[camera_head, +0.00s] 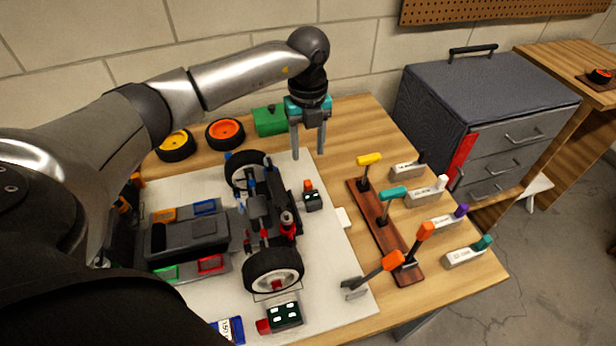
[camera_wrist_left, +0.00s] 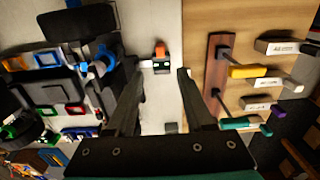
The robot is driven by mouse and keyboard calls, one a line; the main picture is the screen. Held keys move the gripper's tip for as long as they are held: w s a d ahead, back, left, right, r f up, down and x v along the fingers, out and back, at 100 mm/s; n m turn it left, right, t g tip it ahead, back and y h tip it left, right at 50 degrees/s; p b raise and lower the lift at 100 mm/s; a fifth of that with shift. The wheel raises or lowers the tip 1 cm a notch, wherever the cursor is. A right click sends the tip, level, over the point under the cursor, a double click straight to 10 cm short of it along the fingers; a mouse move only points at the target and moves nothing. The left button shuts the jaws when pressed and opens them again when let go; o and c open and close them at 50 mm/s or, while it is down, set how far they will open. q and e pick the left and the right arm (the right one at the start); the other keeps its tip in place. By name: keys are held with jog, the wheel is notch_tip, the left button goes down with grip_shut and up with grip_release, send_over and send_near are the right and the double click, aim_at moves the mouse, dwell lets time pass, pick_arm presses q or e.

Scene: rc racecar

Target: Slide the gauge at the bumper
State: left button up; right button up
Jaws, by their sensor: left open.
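The RC car chassis (camera_head: 265,215) stands on a pale mat with its wheels on; its near wheel (camera_head: 273,270) faces me. Beside the chassis, on its right, sits a small black box with an orange top (camera_head: 311,198). A similar black box with a red end (camera_head: 283,315) lies near the front wheel. I cannot tell for sure which is the gauge. My left gripper (camera_head: 308,155) is open and empty, pointing down above the mat beyond the orange-topped box. In the left wrist view that box (camera_wrist_left: 161,62) shows between the fingers (camera_wrist_left: 160,72).
A wooden rack (camera_head: 385,232) with coloured-handled tools stands to the right, with several labelled grey blocks (camera_head: 427,190) beyond it. A grey drawer cabinet (camera_head: 480,110) stands right of the table.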

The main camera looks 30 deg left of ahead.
aim_at(308, 183)
pick_arm(q)
notch_tip(308, 183, down, 10)
jog(key=shift+r+b, duration=0.1)
jog(key=shift+b, duration=0.85)
jog(key=shift+f, duration=0.35)
grip_shut()
pick_arm(e)
jog(key=shift+w+d+f, duration=0.25)
jog(key=shift+w+f, duration=0.85)
jog(key=shift+s, duration=0.25)
